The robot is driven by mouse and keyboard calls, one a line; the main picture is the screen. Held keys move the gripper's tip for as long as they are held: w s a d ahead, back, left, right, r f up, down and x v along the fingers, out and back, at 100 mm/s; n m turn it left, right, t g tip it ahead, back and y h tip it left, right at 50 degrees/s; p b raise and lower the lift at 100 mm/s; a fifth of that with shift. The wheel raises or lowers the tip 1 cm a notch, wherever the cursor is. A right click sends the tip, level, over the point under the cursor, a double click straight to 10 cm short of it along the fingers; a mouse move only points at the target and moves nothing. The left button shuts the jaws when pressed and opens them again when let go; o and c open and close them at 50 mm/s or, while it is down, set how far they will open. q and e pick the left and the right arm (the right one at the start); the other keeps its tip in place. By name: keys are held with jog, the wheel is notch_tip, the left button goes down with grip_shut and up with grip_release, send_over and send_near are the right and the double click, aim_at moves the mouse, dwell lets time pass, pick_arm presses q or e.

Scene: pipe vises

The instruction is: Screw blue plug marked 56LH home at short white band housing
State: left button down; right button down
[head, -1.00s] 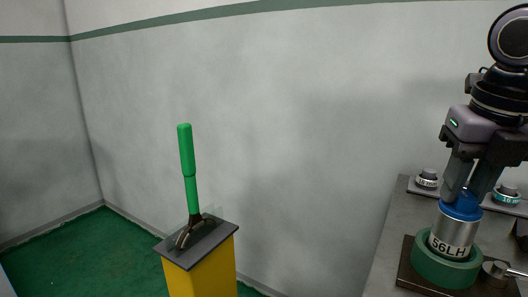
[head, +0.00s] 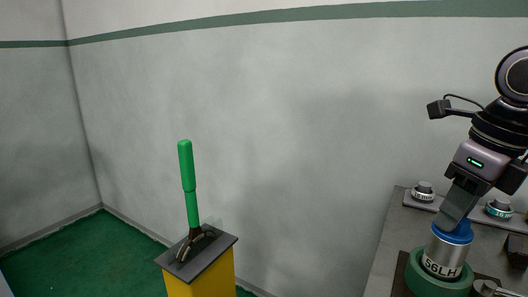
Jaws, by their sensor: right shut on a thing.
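The blue plug (head: 453,232) sits at the top of an upright metal housing (head: 444,252). The marking 56LH shows on a light band around the housing's lower part. The housing stands in a round green holder (head: 437,284) on the bench at lower right. My right gripper (head: 457,221) reaches down from the upper right and is shut on the blue plug. One finger hides most of the other, and the fingers hide part of the plug's top. I cannot tell how deep the plug sits. My left gripper is not in view.
Two small fittings, one with a white band (head: 423,196) and one with a teal band (head: 498,210), stand on a rail behind. A metal clamp part (head: 487,288) lies right of the holder. A green-handled lever (head: 187,165) stands on a yellow pedestal (head: 200,276) at left.

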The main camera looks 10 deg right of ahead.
jog(key=n+p, duration=0.1)
jog(key=n, duration=0.2)
jog(key=n+y+p, duration=0.1)
jog(key=shift+s+a+f+n+g+p, duration=0.1)
jog(key=shift+a+f+n+g+p, duration=0.05)
jog(key=shift+a+n+g+p, duration=0.2)
jog(key=shift+d+f+n+p, duration=0.1)
jog(key=shift+n+p, duration=0.2)
jog(key=shift+n, duration=0.45)
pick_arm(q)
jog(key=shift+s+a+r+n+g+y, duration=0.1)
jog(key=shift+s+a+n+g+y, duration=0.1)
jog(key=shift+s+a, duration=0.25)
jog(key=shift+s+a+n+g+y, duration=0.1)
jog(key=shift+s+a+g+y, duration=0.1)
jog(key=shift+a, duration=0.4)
pick_arm(e)
jog(key=shift+f, duration=0.1)
